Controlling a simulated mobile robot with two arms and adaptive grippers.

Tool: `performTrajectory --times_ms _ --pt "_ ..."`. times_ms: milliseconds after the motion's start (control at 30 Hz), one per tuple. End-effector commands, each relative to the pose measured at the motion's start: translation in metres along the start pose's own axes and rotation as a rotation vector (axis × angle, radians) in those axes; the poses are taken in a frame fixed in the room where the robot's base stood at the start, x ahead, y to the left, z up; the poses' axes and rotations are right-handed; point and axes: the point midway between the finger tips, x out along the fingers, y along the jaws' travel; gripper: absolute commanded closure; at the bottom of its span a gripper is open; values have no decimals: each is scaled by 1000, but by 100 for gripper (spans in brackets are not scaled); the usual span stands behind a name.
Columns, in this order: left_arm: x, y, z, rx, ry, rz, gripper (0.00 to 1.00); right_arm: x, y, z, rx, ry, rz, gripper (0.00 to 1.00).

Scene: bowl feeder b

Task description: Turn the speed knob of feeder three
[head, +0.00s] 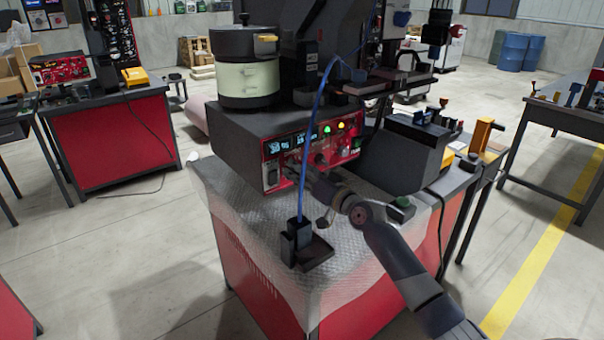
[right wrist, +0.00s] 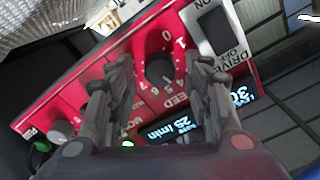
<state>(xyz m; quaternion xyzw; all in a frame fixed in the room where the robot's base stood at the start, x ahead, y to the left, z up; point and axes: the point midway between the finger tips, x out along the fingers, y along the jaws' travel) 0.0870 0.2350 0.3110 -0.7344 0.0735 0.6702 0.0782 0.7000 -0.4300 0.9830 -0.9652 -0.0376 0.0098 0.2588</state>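The feeder's red control panel (head: 325,155) is on the front of a dark box under a drum-shaped bowl (head: 247,80). In the right wrist view, the black speed knob (right wrist: 160,70) sits on the red panel (right wrist: 75,85) inside a ring of white numbers. The word SPEED below it is partly hidden by a finger. My right gripper (head: 301,174) reaches the panel in the head view. In the right wrist view its fingers (right wrist: 163,68) are open, one on each side of the knob, with red panel visible between finger and knob. My left gripper is not in view.
A drive switch (right wrist: 213,28), small displays (right wrist: 178,128) and a grey knob (right wrist: 60,130) surround the speed knob. A blue cable (head: 318,110) runs down to a black fixture (head: 300,242) on the bench top (head: 232,200). A dark unit (head: 405,155) stands right of the panel.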

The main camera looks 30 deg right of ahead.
Motion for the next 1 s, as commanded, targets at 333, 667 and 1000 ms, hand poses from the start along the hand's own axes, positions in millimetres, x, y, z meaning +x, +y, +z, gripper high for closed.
performTrajectory --times_ms 333,667,1000 --pt "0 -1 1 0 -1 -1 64 -17 1 1 0 -2 1 53" --pt "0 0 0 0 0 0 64 -72 1 2 -2 -3 2 53" --pt "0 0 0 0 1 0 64 -113 1 0 -1 0 1 53"
